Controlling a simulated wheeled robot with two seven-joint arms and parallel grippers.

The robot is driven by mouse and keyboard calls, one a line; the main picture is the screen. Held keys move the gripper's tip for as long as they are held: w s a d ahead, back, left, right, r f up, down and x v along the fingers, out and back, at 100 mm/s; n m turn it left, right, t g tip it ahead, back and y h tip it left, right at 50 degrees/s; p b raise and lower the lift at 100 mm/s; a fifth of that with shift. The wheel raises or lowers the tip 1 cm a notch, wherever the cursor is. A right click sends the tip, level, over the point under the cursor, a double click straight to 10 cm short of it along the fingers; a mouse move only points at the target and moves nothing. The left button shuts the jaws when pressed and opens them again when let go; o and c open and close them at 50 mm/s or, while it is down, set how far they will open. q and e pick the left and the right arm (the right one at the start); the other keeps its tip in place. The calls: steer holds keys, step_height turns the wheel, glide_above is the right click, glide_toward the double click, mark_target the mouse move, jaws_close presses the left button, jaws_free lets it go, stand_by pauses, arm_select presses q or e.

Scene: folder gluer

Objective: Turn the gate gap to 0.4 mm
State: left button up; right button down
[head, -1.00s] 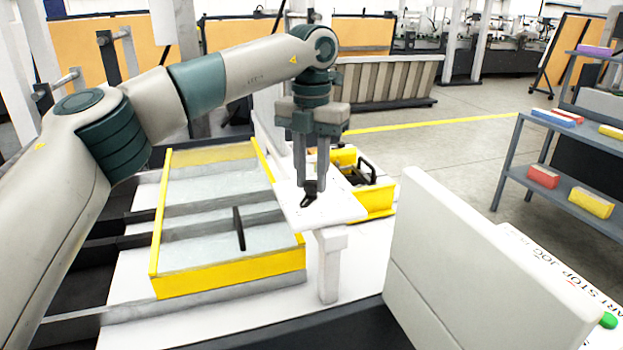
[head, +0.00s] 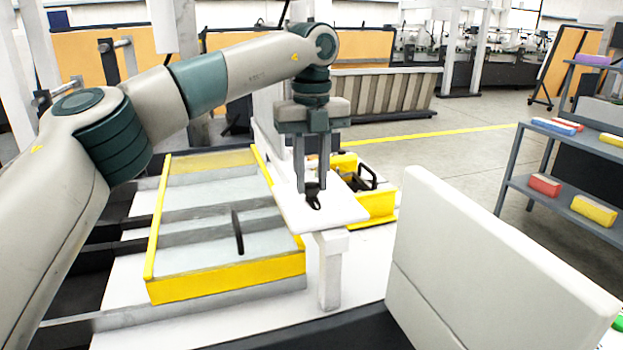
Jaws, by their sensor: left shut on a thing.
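My left gripper (head: 312,184) comes down from above with its fingers shut on a small black knob (head: 314,200). The knob sits on top of a white plate (head: 342,213) on a white post. The fingers hide part of the knob. No scale or gap reading can be made out, so the gate gap value cannot be told. My right gripper is not in view.
A yellow-framed clear guard (head: 228,291) lies left of the plate. A yellow box with a black handle (head: 375,204) is just behind it. A white panel (head: 490,265) stands at the front right. A shelf (head: 560,198) with coloured blocks is at the right.

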arm_select(q)
steer(key=shift+r, duration=0.1)
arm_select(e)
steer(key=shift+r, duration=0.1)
arm_select(q)
steer(key=o, duration=1)
steer(key=shift+o, duration=0.2)
step_height(320, 180, up, 8)
steer(key=shift+f, duration=0.1)
step_height(320, 180, up, 8)
steer(key=p, duration=0.3)
glide_above(312, 184)
steer(key=shift+r, duration=0.75)
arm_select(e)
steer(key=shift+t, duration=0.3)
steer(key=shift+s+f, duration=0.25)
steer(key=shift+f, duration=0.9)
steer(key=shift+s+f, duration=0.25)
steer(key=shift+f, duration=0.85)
